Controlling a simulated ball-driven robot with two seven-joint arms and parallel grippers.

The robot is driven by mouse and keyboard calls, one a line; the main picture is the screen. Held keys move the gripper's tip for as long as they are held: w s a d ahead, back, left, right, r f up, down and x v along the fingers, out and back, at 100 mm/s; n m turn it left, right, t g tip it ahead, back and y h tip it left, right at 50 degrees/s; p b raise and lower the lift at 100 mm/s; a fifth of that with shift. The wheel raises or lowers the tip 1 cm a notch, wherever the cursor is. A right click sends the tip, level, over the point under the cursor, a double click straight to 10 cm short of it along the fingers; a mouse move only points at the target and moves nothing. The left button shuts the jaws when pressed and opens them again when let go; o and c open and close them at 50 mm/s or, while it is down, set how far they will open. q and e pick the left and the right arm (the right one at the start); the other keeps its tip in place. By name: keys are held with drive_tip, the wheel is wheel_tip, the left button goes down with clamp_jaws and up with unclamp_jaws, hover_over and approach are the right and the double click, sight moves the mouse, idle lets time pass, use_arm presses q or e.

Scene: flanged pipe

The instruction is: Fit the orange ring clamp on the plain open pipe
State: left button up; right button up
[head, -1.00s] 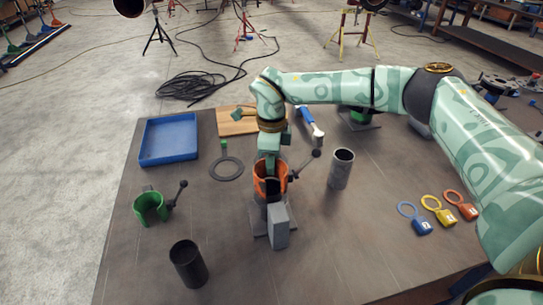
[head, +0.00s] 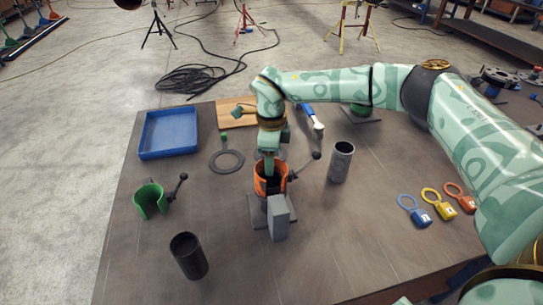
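The orange ring clamp (head: 261,183) is near the middle of the table, its dark lever handle pointing up right. My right gripper (head: 268,176) reaches down from above and is shut on the clamp; its fingertips are partly hidden by it. The clamp is over a grey stand (head: 279,220) with a flat base; I cannot tell whether it surrounds anything there. A grey open pipe (head: 340,164) stands upright to the right, apart from the clamp. A black open pipe (head: 188,258) stands at the front left. My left gripper is not in view.
A green ring clamp (head: 149,201) lies left. Behind are a blue tray (head: 168,133), a dark flat ring (head: 227,169) and a wooden board (head: 232,119). Blue, yellow and orange tags (head: 421,219) lie right. The front middle of the table is clear.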

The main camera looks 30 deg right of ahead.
use_arm(q)
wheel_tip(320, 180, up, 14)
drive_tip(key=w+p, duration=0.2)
drive_tip(key=p, duration=1.1)
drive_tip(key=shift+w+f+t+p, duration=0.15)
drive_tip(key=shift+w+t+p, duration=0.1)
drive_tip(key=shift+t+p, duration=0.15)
use_arm(e)
wheel_tip(320, 180, up, 25)
drive_tip(key=shift+r, duration=0.15)
